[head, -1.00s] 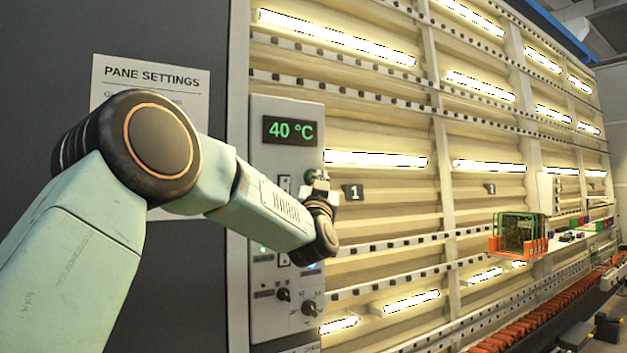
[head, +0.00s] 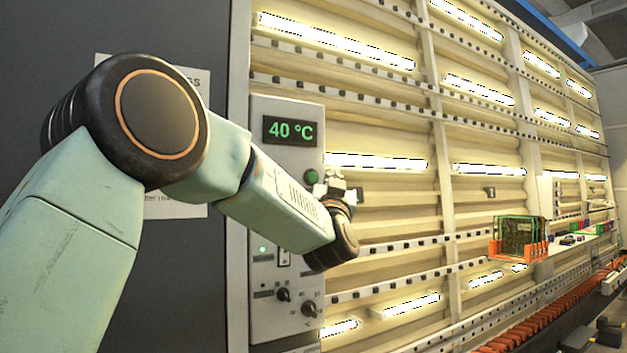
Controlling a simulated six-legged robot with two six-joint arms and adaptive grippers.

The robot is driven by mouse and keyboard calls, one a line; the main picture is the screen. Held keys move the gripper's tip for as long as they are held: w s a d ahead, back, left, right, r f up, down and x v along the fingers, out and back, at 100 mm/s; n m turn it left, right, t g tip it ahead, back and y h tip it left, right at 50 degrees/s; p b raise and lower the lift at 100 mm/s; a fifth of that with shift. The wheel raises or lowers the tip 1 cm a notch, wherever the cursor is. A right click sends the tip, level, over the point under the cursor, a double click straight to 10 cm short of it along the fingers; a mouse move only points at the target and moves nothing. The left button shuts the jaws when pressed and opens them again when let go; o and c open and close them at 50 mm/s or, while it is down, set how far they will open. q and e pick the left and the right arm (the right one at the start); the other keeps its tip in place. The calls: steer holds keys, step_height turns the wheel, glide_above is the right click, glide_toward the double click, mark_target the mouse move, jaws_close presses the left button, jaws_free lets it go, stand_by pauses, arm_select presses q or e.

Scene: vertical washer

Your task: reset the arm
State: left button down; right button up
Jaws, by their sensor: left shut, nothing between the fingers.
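My left arm comes in from the left and reaches across the front of the control panel. My left gripper (head: 336,182) is small and partly hidden behind its own wrist. It is shut and empty, just right of the panel's green button (head: 311,177). The grey control panel (head: 292,122) carries a green "40 °C" display (head: 290,131), with knobs (head: 283,294) and a small green light lower down. My arm covers the middle of the panel. My right gripper is not in view.
The tall washer (head: 395,120) with bright lamp strips fills the middle and right. An orange and green rack (head: 519,238) stands farther right by a shelf of small items. A paper sheet (head: 182,209) on the dark wall is mostly hidden by my arm.

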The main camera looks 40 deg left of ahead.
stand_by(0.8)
arm_select(q)
steer(key=s+d+f+m+g+h+b, duration=0.1)
steer(key=s+d+f+g+h+b, duration=0.2)
steer(key=f, duration=1.3)
steer(key=s+d+f+g+h+b, duration=0.15)
steer(key=d+f+h, duration=0.3)
steer(key=f, duration=1.05)
steer(key=s+d+f+m+g+h+b, duration=0.1)
steer(key=d+f+g+h, duration=0.25)
steer(key=f, duration=1.25)
steer(key=s+d+f+g+b, duration=0.2)
steer(key=s+f+g, duration=0.1)
steer(key=s+f, duration=0.65)
steer(key=s+d+f+g+b, duration=0.25)
steer(key=s+f, duration=0.45)
steer(key=f, duration=0.6)
steer(key=s+f+g+b, duration=0.3)
steer(key=s+f, duration=0.6)
steer(key=s, duration=0.3)
steer(key=s+d+f+g+b, duration=0.1)
steer(key=s+f+g+b, duration=0.3)
steer(key=s+f, duration=0.5)
steer(key=s, duration=0.4)
steer(key=shift+s+d+m+h+b, duration=0.15)
steer(key=shift+s+m+h+b, duration=0.15)
steer(key=shift+m+h, duration=0.1)
